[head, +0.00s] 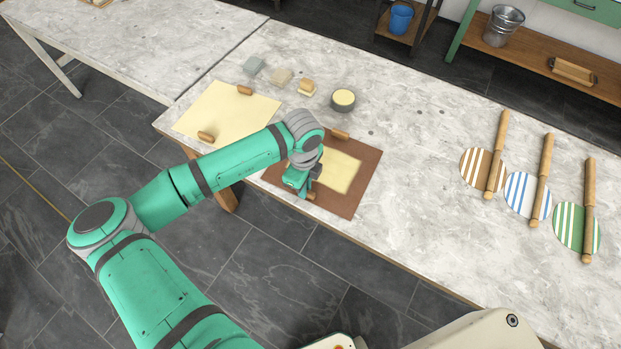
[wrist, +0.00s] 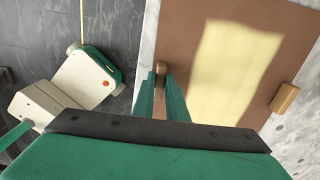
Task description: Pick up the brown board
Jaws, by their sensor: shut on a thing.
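The brown board (head: 359,192) lies on the grey stone table near its front edge. It has a pale yellow rectangle on its face and a wooden handle block at each of two opposite sides. It also shows in the wrist view (wrist: 201,26). My gripper (head: 307,195) is over the board's front side. In the wrist view my gripper (wrist: 161,82) is shut on the near wooden handle (wrist: 161,68). The far handle (wrist: 284,98) is free. My arm hides part of the board's left side in the head view.
A pale yellow board (head: 228,112) with two wooden blocks lies to the left. Behind are a round dark tin (head: 343,100) and several small blocks. Three striped discs with wooden rollers (head: 541,180) lie at the right. The table between (head: 420,150) is clear.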

